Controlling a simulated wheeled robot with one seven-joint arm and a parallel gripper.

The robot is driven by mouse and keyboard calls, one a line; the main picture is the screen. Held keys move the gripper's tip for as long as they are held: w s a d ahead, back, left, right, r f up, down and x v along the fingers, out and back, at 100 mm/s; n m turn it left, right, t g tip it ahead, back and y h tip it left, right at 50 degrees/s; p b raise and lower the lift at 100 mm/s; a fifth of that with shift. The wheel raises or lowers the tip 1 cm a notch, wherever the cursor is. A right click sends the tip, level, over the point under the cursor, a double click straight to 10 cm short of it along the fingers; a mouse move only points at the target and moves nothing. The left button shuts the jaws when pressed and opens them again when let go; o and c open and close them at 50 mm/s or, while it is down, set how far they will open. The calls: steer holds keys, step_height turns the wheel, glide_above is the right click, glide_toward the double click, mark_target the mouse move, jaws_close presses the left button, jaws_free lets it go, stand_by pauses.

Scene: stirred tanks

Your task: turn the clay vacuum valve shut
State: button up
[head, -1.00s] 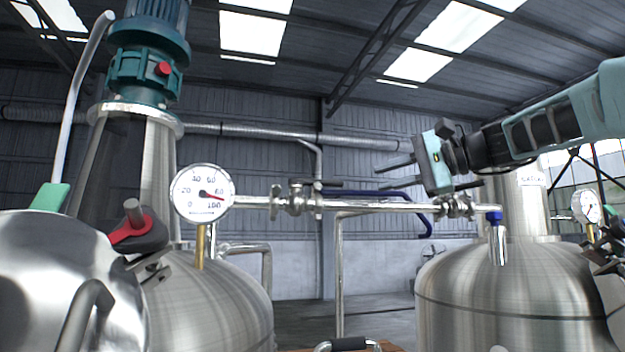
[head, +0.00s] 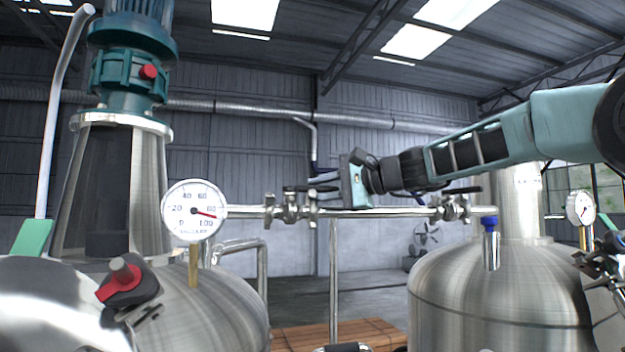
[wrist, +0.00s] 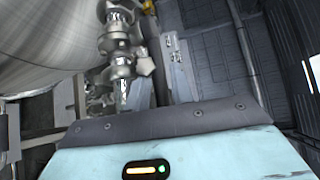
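A steel valve with a dark lever handle (head: 292,208) sits on the horizontal pipe just right of the left tank's round gauge. The gauge (head: 193,211) has a red needle between 80 and 100. My gripper (head: 318,183) points left at the height of the pipe, its fingers close to the right end of this valve's lever. The fingers look apart, with nothing clearly held. Whether they touch the lever cannot be told. In the wrist view, a steel valve body (wrist: 118,45) lies ahead of the palm, left of centre. No label naming the clay valve is readable.
A second valve (head: 450,207) sits at the pipe's right end, below my forearm. A steel tank (head: 500,295) stands at right, with another gauge (head: 580,208). The left tank carries a green motor (head: 130,65). A wooden pallet (head: 300,338) lies low between the tanks.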

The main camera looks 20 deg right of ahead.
steer(key=shift+p+x, duration=0.3)
steer(key=shift+x, duration=0.75)
jaws_close()
